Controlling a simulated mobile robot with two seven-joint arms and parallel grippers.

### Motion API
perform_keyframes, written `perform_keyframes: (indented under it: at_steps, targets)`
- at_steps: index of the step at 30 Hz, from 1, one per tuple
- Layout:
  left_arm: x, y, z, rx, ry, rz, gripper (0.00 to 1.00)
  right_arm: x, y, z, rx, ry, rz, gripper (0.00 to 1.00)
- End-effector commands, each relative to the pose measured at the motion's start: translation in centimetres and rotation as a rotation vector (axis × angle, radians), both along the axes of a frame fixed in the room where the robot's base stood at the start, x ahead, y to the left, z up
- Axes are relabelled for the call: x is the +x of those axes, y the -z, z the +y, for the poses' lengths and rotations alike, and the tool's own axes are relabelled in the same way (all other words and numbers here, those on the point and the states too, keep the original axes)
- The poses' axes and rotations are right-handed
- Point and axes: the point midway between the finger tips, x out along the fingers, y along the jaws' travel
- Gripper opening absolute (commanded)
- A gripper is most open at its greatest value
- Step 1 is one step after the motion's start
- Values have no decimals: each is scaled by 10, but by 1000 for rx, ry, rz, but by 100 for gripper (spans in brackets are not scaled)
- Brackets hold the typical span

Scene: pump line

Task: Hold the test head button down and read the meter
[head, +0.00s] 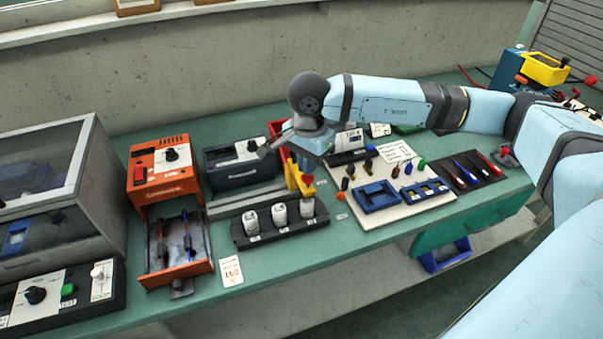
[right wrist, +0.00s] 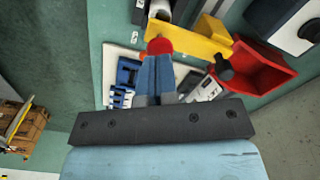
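The test head appears to be the yellow piece (head: 293,176) with a red round button (head: 308,180), right of the dark box. In the right wrist view the yellow piece (right wrist: 195,38) and red button (right wrist: 159,46) also show. My right gripper (head: 303,152) is over it, its tips largely hidden in the head view. In the right wrist view its blue fingers (right wrist: 158,60) lie together, with nothing visible between them. Their tips overlap the red button in the picture; I cannot tell whether they touch it. A small white-faced unit (head: 349,140), possibly the meter, stands behind; its reading is illegible.
A red bin (right wrist: 265,68) is close beside the yellow piece. A black rack (head: 283,233) with white cylinders stands in front. An orange box (head: 160,178) and open drawer (head: 177,268) are left. A white board (head: 418,200) with tools and blue trays is right.

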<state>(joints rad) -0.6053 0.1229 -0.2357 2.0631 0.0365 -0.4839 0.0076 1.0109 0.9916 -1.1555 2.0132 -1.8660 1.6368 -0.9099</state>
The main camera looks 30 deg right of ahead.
Motion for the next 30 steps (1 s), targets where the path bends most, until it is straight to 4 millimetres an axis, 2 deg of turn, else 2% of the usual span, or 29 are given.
perform_keyframes:
  at_steps: [30]
  targets:
    - [0,20,-1,-2,3,-7,0,0,27,0,0,0,0,0]
